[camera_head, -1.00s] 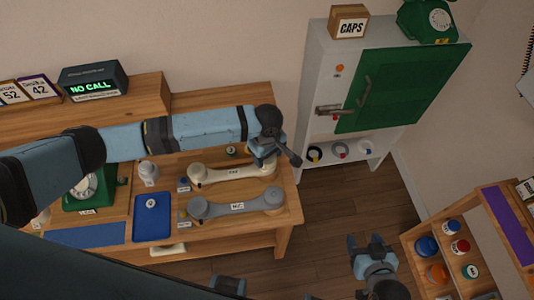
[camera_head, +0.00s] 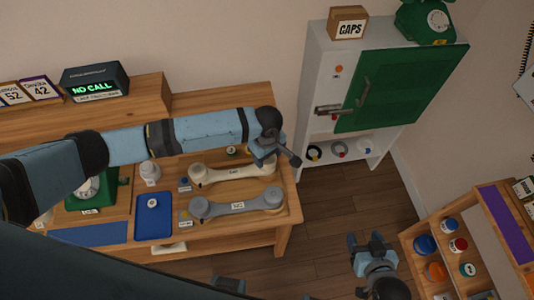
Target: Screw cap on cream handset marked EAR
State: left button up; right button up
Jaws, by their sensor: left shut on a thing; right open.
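The cream handset (camera_head: 232,172) lies on the wooden desk, with a small label on its middle that is too small to read surely. My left gripper (camera_head: 277,160) is over its right end and shut; it hides that end. Whether it holds the handset or a cap there cannot be made out. A round opening or dark rim shows at the handset's left end (camera_head: 199,172). My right gripper (camera_head: 366,241) is open and empty, above the floor at the lower right.
A grey handset (camera_head: 237,206) lies in front of the cream one. A blue tray (camera_head: 153,218) with a small round piece and a green dial phone (camera_head: 92,192) are at left. A cabinet with a green door (camera_head: 400,90) stands behind. A shelf (camera_head: 440,283) with coloured caps is at lower right.

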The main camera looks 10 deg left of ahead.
dwell(0.3)
pick_arm(q)
jog(key=shift+p, duration=0.35)
jog(key=shift+p, duration=0.35)
dwell(0.4)
jog(key=shift+r+p, duration=0.1)
jog(key=shift+p, duration=0.25)
dwell(0.3)
jog(key=shift+f, duration=0.8)
